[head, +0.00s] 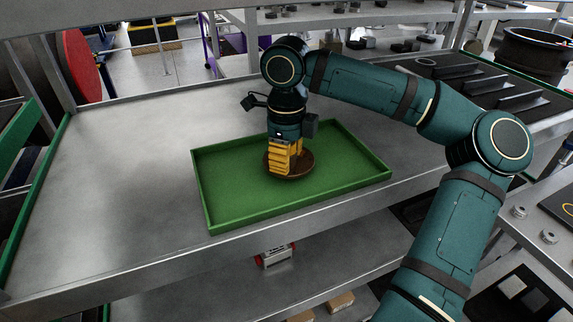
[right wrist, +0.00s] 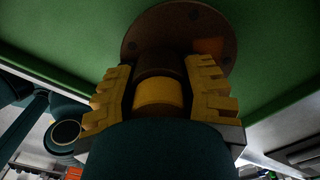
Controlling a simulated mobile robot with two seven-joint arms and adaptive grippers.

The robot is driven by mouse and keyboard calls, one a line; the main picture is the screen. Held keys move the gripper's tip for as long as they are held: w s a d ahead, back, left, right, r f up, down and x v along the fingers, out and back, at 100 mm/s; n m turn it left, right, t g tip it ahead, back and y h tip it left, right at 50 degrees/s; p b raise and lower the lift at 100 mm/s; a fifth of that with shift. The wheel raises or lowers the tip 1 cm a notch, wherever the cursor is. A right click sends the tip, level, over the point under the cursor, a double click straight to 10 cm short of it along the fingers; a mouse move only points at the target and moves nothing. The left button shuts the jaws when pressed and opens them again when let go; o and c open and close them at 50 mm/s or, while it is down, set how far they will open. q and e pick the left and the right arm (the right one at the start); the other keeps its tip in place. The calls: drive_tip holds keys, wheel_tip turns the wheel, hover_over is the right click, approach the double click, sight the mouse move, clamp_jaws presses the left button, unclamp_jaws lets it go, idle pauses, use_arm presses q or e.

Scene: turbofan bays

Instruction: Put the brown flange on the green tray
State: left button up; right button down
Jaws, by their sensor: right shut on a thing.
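The brown flange (head: 303,168) is a round disc within the green tray (head: 235,203), near its middle. My right gripper (head: 287,170) comes down over it from above, its yellow fingers hiding part of the disc. In the right wrist view, the yellow fingers (right wrist: 163,85) are on both sides of the flange's raised hub, shut on it, and the flange (right wrist: 143,42) shows its bolt holes against the green tray floor (right wrist: 75,35). I cannot tell whether the flange fully touches the tray floor. My left gripper is not in view.
The tray rests on a grey metal shelf (head: 120,170) with free room to its left. A dark ribbed panel (head: 470,85) lies on the surface at the right. A lower shelf (head: 230,285) holds small boxes. A red disc (head: 82,65) stands at the far left.

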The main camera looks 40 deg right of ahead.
drive_tip(key=shift+f, duration=0.8)
drive_tip(key=shift+f, duration=0.15)
drive_tip(key=c, duration=0.6)
unclamp_jaws()
drive_tip(key=shift+o, duration=0.2)
drive_tip(key=shift+r, duration=0.25)
wheel_tip(320, 180, up, 7)
drive_tip(key=shift+r+p, duration=0.2)
drive_tip(key=shift+p, duration=0.75)
